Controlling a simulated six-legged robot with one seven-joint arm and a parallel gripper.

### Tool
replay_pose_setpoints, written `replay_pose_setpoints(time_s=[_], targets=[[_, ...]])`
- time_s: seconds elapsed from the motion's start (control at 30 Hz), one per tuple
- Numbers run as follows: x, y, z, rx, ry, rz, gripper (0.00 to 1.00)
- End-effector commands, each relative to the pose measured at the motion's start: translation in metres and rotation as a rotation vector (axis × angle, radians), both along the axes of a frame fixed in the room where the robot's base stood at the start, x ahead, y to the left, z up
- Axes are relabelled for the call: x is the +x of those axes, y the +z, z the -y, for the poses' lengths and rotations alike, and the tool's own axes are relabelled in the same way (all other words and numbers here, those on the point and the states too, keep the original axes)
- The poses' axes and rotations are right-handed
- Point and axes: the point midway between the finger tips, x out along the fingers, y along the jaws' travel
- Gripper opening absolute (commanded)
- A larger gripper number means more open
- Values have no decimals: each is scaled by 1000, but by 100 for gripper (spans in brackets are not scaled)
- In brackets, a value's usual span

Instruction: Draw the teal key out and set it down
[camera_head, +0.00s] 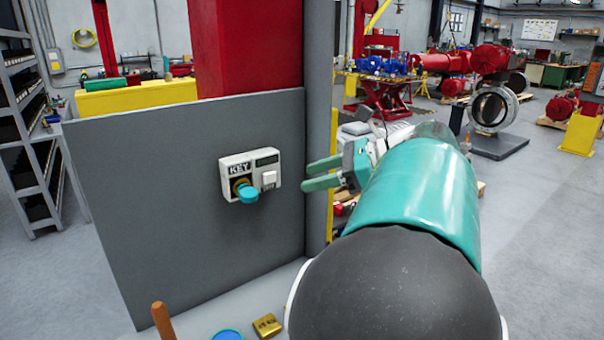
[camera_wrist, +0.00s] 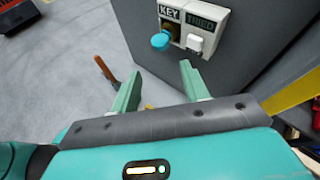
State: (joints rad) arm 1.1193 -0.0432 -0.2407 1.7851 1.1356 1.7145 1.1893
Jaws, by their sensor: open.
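The teal key (camera_head: 248,194) sits in the lock below the KEY label on a white box (camera_head: 234,163). The box is fixed to a grey upright panel (camera_head: 150,200). The key's round head also shows in the wrist view (camera_wrist: 160,41), near the top. My gripper (camera_head: 306,174) is open and empty, to the right of the box and apart from the key. In the wrist view its two teal fingers (camera_wrist: 160,84) are spread, with the key above them in the picture.
A white switch (camera_head: 269,178) sits beside the key on the box. Below the panel are a brown handle (camera_head: 162,320), a blue round thing (camera_head: 228,335) and a brass padlock-like block (camera_head: 267,325) on a light surface. A grey post stands right of the panel.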

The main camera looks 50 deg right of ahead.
Motion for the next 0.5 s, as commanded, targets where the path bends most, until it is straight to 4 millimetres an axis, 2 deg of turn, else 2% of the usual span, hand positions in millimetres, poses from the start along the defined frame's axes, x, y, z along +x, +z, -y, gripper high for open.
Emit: replay_pose_setpoints(time_s=[0.5], targets=[[77,-35,-34,-1,5,-1,45]])
